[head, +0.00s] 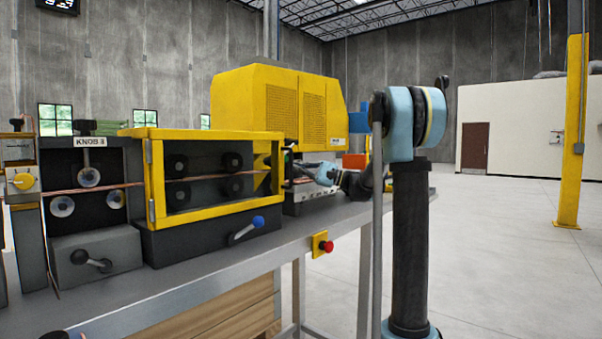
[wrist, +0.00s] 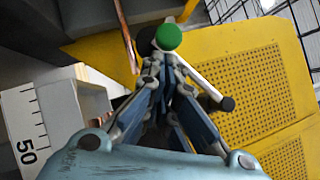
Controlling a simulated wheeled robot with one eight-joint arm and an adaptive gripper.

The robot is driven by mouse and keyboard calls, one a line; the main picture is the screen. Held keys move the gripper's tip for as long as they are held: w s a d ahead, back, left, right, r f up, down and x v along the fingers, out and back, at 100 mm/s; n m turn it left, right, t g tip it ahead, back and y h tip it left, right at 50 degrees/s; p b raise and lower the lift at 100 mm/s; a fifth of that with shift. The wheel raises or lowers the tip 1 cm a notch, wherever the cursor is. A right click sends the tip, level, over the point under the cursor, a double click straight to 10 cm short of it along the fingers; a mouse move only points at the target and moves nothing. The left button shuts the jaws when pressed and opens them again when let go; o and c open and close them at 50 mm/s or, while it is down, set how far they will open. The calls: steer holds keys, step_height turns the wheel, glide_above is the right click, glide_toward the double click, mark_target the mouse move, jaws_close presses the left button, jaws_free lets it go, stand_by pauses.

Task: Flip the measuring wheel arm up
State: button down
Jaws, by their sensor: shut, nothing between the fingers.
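In the wrist view, a slanted silver bar (wrist: 205,84) with a black end (wrist: 227,103) shows just beyond my gripper (wrist: 163,60); it looks like the measuring wheel arm, but I cannot be sure. A green ball knob (wrist: 168,37) shows at the fingertips, beside a dark round part (wrist: 146,40). My gripper is shut and empty, its tips close to the knob; I cannot tell if they touch. In the head view, my gripper (head: 300,168) is small, at the right end of the yellow-framed guard, and my own arm partly hides the area around it.
A copper tube (wrist: 126,40) runs close to the fingertips. A white scale marked 50 (wrist: 22,130) stands at left. The big yellow housing (head: 245,105) rises behind my gripper. The yellow-framed guard (head: 160,235) and a red stop button (head: 327,246) are nearby. Open floor lies at right.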

steer(key=shift+s, duration=0.1)
stand_by(0.4)
steer(key=shift+s+a+r+m, duration=0.15)
steer(key=shift+a+r+m, duration=0.05)
steer(key=shift+m, duration=0.2)
